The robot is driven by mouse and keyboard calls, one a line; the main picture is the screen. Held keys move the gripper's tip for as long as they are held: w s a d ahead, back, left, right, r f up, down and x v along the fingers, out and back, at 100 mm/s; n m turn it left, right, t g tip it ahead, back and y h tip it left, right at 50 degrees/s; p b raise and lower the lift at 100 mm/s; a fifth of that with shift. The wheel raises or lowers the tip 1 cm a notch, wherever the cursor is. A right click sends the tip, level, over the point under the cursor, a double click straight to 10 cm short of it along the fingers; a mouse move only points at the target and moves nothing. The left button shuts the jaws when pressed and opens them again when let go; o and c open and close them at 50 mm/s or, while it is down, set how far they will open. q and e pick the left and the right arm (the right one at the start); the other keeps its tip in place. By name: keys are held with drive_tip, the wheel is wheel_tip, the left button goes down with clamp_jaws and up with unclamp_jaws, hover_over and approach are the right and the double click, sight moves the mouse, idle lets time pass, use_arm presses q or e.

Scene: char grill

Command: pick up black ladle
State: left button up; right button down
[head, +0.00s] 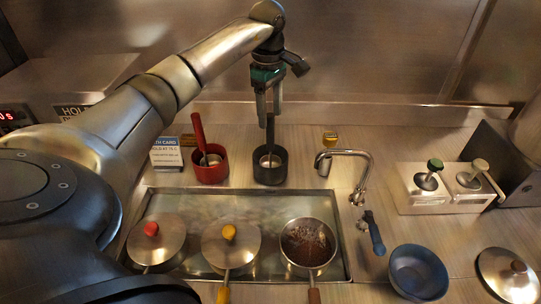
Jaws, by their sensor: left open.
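The black ladle (270,132) stands upright in a black round holder (270,176) on the counter, behind the sunken steel well. Its handle points up and its lower end is inside the holder. My left gripper (268,116) is open and points down directly above the holder, with its fingers at the top of the handle. I cannot tell whether the fingers touch it. My right gripper does not show.
A red holder (210,172) with a red-handled ladle (199,135) stands just left. A faucet (362,165) is to the right. The well holds several pots, one open pot (308,246). A blue bowl (418,272) and a dispenser box (435,195) are right.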

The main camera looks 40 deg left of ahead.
sight(270, 149)
use_arm(q)
drive_tip(key=f, duration=0.7)
drive_tip(key=shift+w+a+f+p, duration=0.1)
drive_tip(key=shift+w+p, duration=0.1)
drive_tip(key=shift+p, duration=0.2)
clamp_jaws()
